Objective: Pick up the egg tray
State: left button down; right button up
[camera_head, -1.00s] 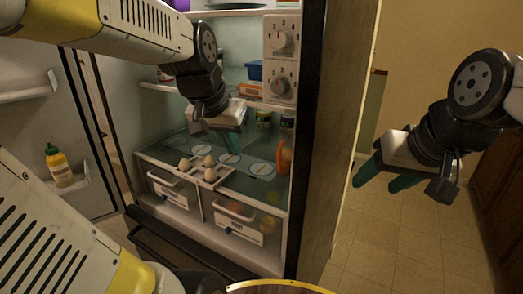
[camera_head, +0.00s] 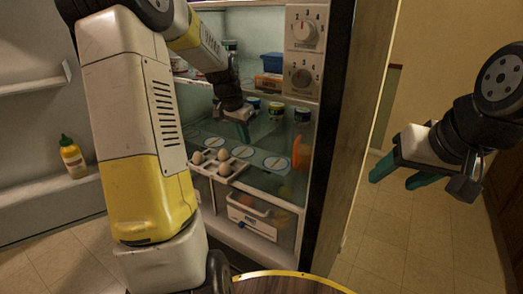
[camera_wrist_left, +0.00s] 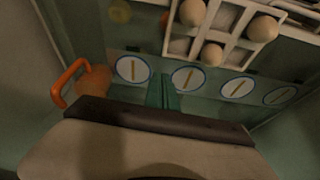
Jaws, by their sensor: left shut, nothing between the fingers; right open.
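The egg tray (camera_head: 235,166) is a white tray with compartments and several brown eggs. It sits at the front edge of the glass shelf above the drawers in the open fridge. In the left wrist view the tray (camera_wrist_left: 233,44) is at the top, partly cut off by the frame. My left gripper (camera_head: 243,133) is inside the fridge above that shelf, behind the tray and apart from it. Its green fingers (camera_wrist_left: 163,92) are shut with nothing between them. My right gripper (camera_head: 398,176) is open and empty, outside the fridge at the right.
An orange-handled item (camera_head: 301,153) stands at the shelf's right side. Jars (camera_head: 275,111) and a blue container (camera_head: 272,65) stand farther back. The fridge side wall (camera_head: 335,130) separates my two grippers. A yellow bottle (camera_head: 72,158) is on the open door at left.

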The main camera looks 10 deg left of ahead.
aim_at(248, 164)
pick_arm(q)
jog(key=x, duration=1)
jog(key=shift+w, duration=0.1)
jog(key=shift+s+a, duration=0.3)
jog(key=shift+s, duration=0.4)
jog(key=shift+s+a, duration=0.25)
jog(key=shift+s, duration=0.45)
jog(key=shift+r, duration=0.15)
